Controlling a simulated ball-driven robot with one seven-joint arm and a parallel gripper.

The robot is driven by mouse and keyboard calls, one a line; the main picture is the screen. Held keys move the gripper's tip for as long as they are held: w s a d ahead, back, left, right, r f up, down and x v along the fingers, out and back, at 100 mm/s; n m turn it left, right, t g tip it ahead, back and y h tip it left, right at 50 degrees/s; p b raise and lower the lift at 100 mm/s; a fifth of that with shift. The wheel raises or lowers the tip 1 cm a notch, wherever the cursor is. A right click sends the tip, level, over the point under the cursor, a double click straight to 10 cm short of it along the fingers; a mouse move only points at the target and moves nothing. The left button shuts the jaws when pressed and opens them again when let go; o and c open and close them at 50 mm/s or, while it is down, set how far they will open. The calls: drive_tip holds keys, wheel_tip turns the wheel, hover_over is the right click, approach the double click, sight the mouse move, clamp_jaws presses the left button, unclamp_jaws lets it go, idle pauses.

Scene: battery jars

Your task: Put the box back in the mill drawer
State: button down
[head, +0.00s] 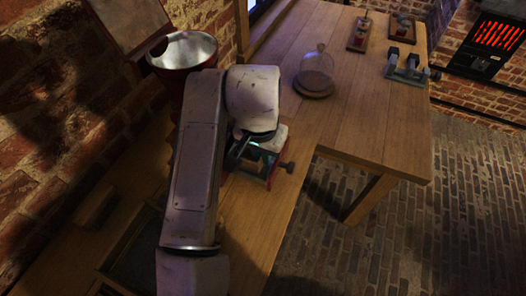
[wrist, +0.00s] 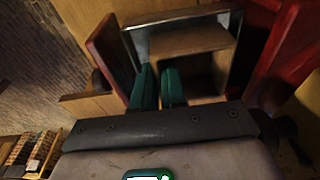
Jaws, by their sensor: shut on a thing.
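The mill (head: 180,104) stands left of centre in the head view, red with a shiny metal hopper on top, partly behind my arm. Its drawer (wrist: 108,50) is pulled out, with a red front and a dark knob. A small open wooden box (wrist: 190,42) shows within the drawer's grey-rimmed outline in the wrist view. My gripper (wrist: 158,88) has its green fingers on either side of the box's left wall and is shut on it. Whether the box touches the drawer floor cannot be told. My arm hides most of this in the head view.
A glass dome on a wooden base (head: 315,75) stands on the bench (head: 360,115). Small items and a grey clamp-like thing (head: 407,68) lie at its far end. A glowing heater (head: 490,45) is beyond, and a brick wall runs at left. The middle of the bench is clear.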

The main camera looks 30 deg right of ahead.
drive_tip(key=shift+f, duration=0.25)
drive_tip(key=shift+f, duration=0.1)
drive_tip(key=shift+f, duration=0.1)
drive_tip(key=c, duration=1.5)
unclamp_jaws()
drive_tip(key=shift+o, duration=0.2)
wheel_tip(320, 180, up, 12)
drive_tip(key=s+a, duration=0.1)
drive_tip(key=shift+a, duration=0.15)
drive_tip(key=shift+s, duration=0.1)
